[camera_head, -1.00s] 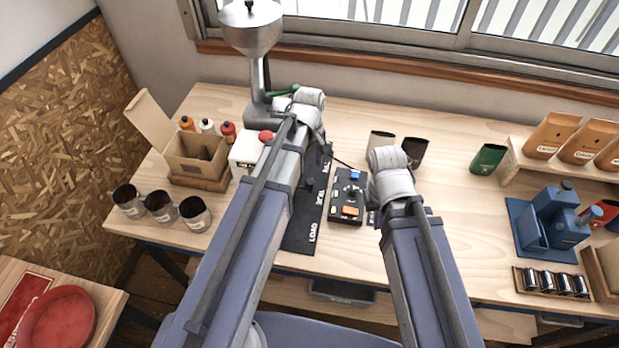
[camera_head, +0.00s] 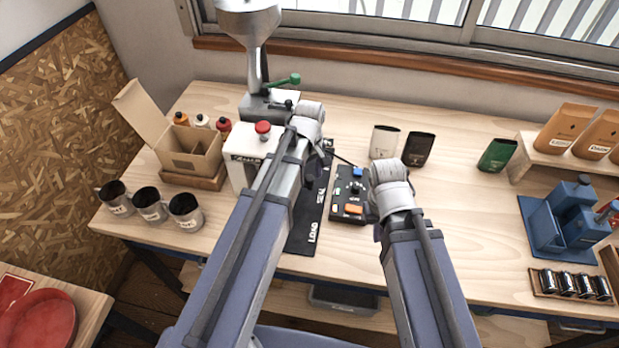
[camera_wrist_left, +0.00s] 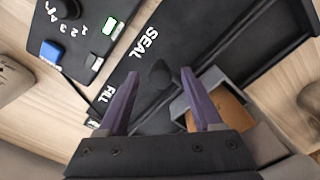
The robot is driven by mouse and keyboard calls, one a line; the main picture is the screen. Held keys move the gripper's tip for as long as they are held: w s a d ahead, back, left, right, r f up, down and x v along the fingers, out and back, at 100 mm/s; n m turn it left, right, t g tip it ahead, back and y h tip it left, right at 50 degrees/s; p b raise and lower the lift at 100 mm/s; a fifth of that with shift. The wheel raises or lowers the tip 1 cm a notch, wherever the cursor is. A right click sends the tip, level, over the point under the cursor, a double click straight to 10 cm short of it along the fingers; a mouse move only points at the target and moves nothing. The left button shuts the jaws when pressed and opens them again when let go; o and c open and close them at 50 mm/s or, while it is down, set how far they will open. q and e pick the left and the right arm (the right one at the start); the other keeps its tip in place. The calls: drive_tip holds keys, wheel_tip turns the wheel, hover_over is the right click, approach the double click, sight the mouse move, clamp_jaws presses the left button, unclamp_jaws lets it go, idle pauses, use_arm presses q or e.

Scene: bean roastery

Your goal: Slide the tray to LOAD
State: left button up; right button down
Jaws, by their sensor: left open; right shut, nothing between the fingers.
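A black track (camera_head: 302,236) lies on the bench with LOAD at its front end and FILL and SEAL further back. In the left wrist view a dark knob (camera_wrist_left: 160,74) stands on the track (camera_wrist_left: 150,108) near SEAL. A grey tray (camera_wrist_left: 212,78) holding something brown-orange sits beside the knob, partly behind my finger; whether the two are joined is unclear. My left gripper (camera_wrist_left: 160,73) is open, its purple fingers on either side of the knob with visible gaps. My right gripper (camera_head: 377,233) is mostly hidden behind its wrist, right of the control box.
A control box (camera_head: 350,198) with coloured buttons sits right of the track. A white machine with a red button (camera_head: 263,127) stands to the left. Several cups (camera_head: 186,212) and an open carton (camera_head: 188,160) are further left. Two pouches (camera_head: 384,141) stand behind my right wrist.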

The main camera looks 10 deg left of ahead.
use_arm(q)
clamp_jaws()
idle(0.4)
idle(0.9)
